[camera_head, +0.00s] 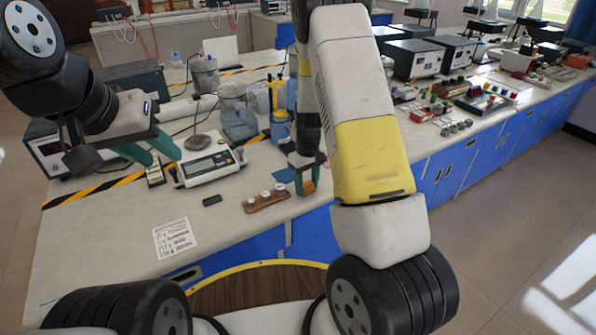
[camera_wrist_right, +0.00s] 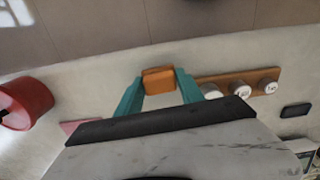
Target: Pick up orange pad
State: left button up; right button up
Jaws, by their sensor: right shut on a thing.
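The orange pad (camera_head: 309,187) is a small block near the bench's front edge in the head view. In the right wrist view the orange pad (camera_wrist_right: 159,79) sits between the teal fingertips. My right gripper (camera_head: 307,175) is shut on it; the fingers hide part of its sides. Whether the pad touches the bench I cannot tell. My left gripper (camera_head: 152,151) is beside the white scale at the left, with its teal fingers apart and nothing seen between them.
A wooden block with several white-topped weights (camera_head: 266,199) lies left of the pad; it also shows in the right wrist view (camera_wrist_right: 241,84). A blue pad (camera_head: 283,176), a scale (camera_head: 208,166) and a small black object (camera_head: 212,200) are near. A red cylinder (camera_wrist_right: 27,103) stands nearby.

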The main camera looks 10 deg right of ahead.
notch_tip(320, 180, up, 2)
jog(key=shift+r, duration=0.2)
jog(key=s+a, duration=0.2)
jog(key=s, duration=0.5)
jog(key=s+a+r, duration=0.1)
jog(key=s+a, duration=0.1)
jog(key=s, duration=0.6)
jog(key=shift+s+r, duration=0.25)
jog(key=shift+s, duration=0.05)
